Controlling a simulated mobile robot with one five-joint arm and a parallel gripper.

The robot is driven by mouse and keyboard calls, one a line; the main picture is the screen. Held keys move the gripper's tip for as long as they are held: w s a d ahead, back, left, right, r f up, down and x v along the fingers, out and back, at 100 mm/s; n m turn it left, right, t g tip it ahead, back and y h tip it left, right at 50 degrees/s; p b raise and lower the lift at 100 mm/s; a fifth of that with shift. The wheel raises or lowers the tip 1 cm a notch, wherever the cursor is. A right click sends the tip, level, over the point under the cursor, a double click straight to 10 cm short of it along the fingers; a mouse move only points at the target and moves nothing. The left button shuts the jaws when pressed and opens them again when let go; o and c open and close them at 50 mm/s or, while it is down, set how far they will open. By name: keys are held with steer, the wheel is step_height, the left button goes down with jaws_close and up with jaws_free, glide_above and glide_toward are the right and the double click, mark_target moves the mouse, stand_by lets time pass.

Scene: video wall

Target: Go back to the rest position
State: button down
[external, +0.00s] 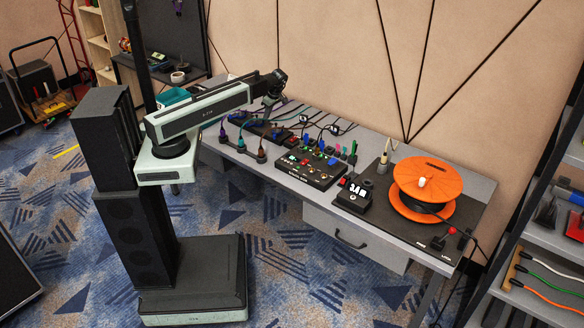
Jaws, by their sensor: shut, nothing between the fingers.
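My arm reaches from my column over the left part of the grey desk (300,194). My gripper (266,110) points down near the back of the desk, above the left group of cables and connectors. It is small and dark in this view; it looks shut, with nothing seen in it. The exact gap between the fingertips and the things below cannot be told.
A black control box (309,168) with coloured buttons sits mid-desk. A beige wall is behind. A rack (545,255) stands at right.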

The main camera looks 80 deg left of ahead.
steer(key=w+d+m+t, duration=0.1)
steer(key=w+d+m, duration=0.1)
steer(key=w+d, duration=0.5)
steer(key=w+d+m, duration=0.3)
steer(key=w+d, duration=0.1)
steer(key=d, duration=0.8)
steer(key=d+f+m+t+h, duration=0.1)
steer(key=d+m+t+h, duration=0.1)
steer(key=d+m, duration=2)
steer(key=shift+w+f+m, duration=0.2)
steer(key=shift+w+m, duration=0.05)
steer(key=shift+m, duration=0.35)
steer(key=shift+d, duration=0.1)
